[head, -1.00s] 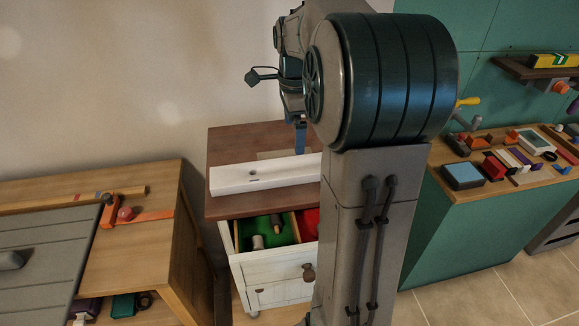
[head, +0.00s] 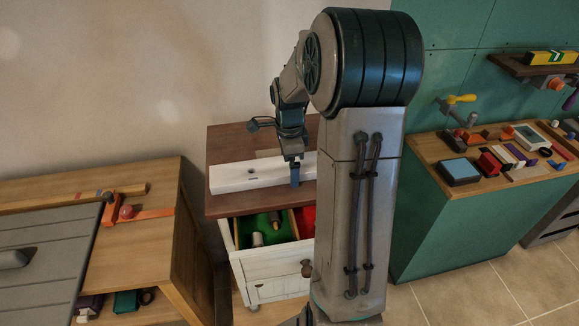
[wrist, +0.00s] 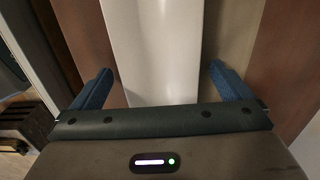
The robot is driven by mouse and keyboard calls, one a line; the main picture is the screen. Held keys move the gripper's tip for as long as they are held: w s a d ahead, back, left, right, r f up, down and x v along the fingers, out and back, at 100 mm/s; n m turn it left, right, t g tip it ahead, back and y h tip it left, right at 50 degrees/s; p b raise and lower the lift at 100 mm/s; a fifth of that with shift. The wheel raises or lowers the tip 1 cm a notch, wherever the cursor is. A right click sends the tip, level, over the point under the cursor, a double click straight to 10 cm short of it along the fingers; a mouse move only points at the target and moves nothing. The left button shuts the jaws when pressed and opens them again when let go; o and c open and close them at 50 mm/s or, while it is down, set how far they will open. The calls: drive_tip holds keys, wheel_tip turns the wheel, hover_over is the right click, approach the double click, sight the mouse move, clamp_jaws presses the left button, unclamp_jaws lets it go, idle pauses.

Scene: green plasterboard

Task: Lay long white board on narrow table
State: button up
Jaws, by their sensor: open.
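The long white board (head: 235,178) lies flat on the brown top of a small narrow white table (head: 225,146) with an open drawer. Its right end is hidden behind my arm in the head view. My gripper (head: 295,178) is low over the right part of the board. In the wrist view the board (wrist: 158,50) runs away from me between the two blue fingers of my gripper (wrist: 158,88). The fingers are spread wide, one on each side of the board, with a gap showing on both sides.
An open drawer (head: 240,236) with a green lining holds small items below the tabletop. A wooden workbench (head: 140,235) stands at left. A green cabinet (head: 425,225) with several tools on top stands at right.

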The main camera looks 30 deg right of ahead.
drive_tip(key=c, duration=1.5)
drive_tip(key=shift+r, duration=0.1)
